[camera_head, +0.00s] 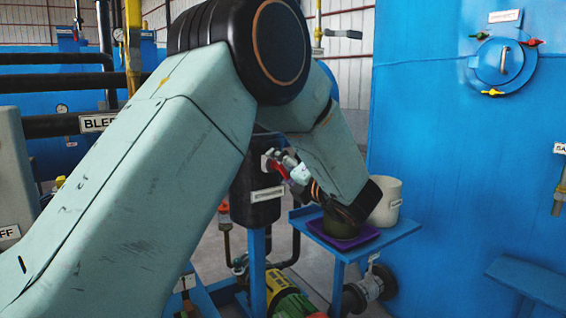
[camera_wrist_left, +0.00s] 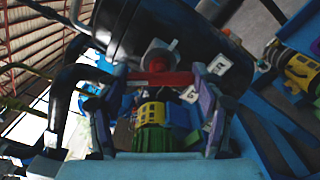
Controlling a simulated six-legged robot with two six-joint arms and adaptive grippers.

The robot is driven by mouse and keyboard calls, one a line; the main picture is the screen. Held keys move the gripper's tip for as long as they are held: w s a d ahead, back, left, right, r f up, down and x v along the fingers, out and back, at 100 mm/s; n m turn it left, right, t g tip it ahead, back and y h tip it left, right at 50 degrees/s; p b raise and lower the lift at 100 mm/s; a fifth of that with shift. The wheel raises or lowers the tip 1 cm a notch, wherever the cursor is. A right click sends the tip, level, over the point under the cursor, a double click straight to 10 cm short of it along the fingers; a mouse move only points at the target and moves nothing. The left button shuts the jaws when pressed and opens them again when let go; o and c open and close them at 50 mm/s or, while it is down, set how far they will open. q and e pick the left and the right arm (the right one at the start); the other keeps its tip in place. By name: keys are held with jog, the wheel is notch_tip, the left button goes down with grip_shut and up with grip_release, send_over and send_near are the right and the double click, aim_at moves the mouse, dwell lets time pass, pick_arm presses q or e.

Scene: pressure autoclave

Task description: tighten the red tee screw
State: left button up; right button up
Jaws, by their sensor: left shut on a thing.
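The red tee screw (camera_wrist_left: 168,79) shows in the wrist view as a red crossbar with a round red hub, in front of a grey fitting on a black vessel (camera_wrist_left: 205,40). My left gripper (camera_wrist_left: 157,88) has one finger at each end of the bar and is shut on it. In the head view my left gripper (camera_head: 284,168) is small and partly hidden by my own forearm, beside the black vessel (camera_head: 262,198). A bit of red shows there at the fingers, but the screw's shape is unclear. My right gripper is in neither view.
A blue stand (camera_head: 398,231) to the right holds a purple tray (camera_head: 368,240), a dark green pot (camera_head: 340,228) and a cream pot (camera_head: 388,203). A blue tank (camera_head: 450,180) with a round hatch (camera_head: 502,65) fills the right. Yellow-green equipment (camera_head: 290,298) stands below.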

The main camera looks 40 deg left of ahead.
pick_arm(q)
jog(key=m+p, duration=0.5)
jog(key=m, duration=0.1)
jog(key=shift+m, duration=0.3)
jog(key=m+p, duration=0.5)
jog(key=m, duration=0.1)
jog(key=m+p, duration=0.5)
jog(key=m, duration=0.1)
jog(key=shift+s+f+m, duration=0.1)
jog(key=shift+f+m, duration=0.05)
jog(key=shift+m, duration=0.25)
jog(key=m+p, duration=0.2)
jog(key=m, duration=0.1)
jog(key=shift+f+m+p, duration=0.2)
jog(key=shift+m+p, duration=0.6)
jog(key=shift+m, duration=0.3)
jog(key=shift+s, duration=0.1)
